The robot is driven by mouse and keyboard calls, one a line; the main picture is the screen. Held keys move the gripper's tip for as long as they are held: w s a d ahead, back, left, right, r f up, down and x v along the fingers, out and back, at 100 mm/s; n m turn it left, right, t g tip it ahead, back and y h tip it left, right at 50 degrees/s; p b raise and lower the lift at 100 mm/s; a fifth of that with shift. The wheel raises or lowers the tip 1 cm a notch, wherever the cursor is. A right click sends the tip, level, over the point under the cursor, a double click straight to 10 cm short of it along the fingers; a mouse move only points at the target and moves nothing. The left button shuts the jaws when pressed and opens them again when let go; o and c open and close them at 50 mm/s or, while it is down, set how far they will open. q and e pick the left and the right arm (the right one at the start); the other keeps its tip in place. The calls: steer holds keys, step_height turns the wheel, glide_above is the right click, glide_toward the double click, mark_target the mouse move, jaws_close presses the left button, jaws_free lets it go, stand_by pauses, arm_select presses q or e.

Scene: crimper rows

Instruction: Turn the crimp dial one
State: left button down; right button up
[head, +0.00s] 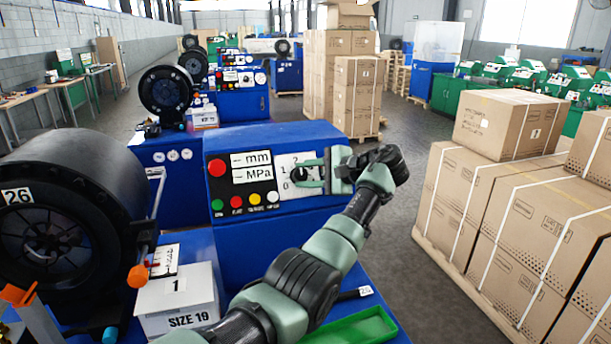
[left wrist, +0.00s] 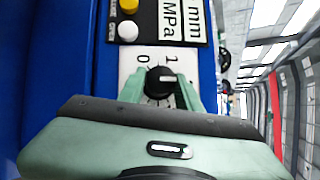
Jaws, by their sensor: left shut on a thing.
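The crimp dial (head: 298,173) is a small black knob on a white plate with numbers, at the right of the blue machine's control panel. In the left wrist view the dial (left wrist: 158,79) shows a white mark pointing right; the figures 0 and 1 stand above it. My left gripper (head: 308,174) is shut on the dial, one green finger on each side. In the left wrist view its fingers (left wrist: 160,92) flank the knob. The fingers hide part of the number plate. My right gripper is not in view.
The panel has a mm/MPa display (head: 252,166), a red button (head: 217,168) and several small coloured buttons below. A SIZE 19 box (head: 178,300), a black drum marked 26 (head: 75,180) and a green tray (head: 360,328) are nearby. Cartons (head: 510,225) stack at right beside an open aisle.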

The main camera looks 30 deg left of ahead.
arm_select(q)
steer(key=c, duration=1)
jaws_free()
steer(key=shift+o, duration=0.2)
steer(key=shift+d, duration=0.15)
steer(key=b+v, duration=0.2)
steer(key=v, duration=0.5)
steer(key=shift+d+r, duration=0.15)
steer(key=shift+d, duration=0.15)
